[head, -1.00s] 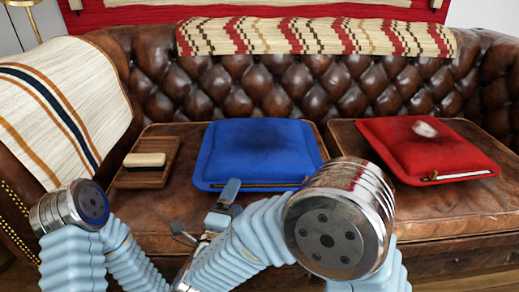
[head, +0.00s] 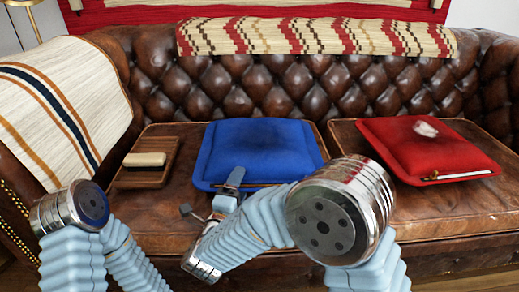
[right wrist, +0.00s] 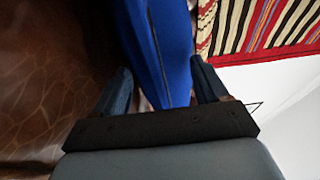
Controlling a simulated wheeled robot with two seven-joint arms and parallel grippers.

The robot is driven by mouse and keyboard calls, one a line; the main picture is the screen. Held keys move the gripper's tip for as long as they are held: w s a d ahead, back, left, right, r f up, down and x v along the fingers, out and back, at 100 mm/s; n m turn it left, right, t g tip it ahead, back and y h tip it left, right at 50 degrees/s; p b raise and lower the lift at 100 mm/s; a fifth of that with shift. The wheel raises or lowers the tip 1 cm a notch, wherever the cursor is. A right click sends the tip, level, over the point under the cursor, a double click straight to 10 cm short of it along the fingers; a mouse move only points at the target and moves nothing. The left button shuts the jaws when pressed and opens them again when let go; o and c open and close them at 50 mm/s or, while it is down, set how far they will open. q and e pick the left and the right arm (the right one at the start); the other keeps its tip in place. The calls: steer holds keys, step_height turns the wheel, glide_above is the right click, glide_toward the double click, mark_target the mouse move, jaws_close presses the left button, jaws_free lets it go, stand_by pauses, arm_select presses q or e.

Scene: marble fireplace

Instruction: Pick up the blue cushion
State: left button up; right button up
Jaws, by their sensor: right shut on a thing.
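The blue cushion (head: 262,150) lies on the left part of the brown leather sofa seat. My right gripper (head: 216,193) is at its front left edge in the head view. In the right wrist view the cushion (right wrist: 168,45) runs up between the two dark fingers of my right gripper (right wrist: 160,88), which is shut on its edge, a dark seam showing along it. The cushion still rests on the seat. My left arm shows at the lower left of the head view, but its gripper is out of view.
A red cushion (head: 425,148) with a pale patch lies to the right on the sofa (head: 180,215). A wooden tray (head: 128,180) with a pale block (head: 145,160) lies to the left. A striped throw (head: 320,37) hangs over the backrest, another cloth (head: 60,105) over the left armrest.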

steer(key=shift+r, duration=0.1)
steer(key=shift+c, duration=0.2)
steer(key=shift+r, duration=0.45)
steer(key=shift+c, duration=0.8)
step_height(320, 180, up, 3)
steer(key=shift+f+p, duration=0.15)
steer(key=shift+p, duration=0.3)
jaws_close()
steer(key=s+a+r+p, duration=0.3)
steer(key=s+r+p, duration=0.2)
steer(key=s+r, duration=0.8)
steer(key=shift+s+a+r, duration=0.25)
steer(key=shift+a+r, duration=0.15)
steer(key=shift+r, duration=0.75)
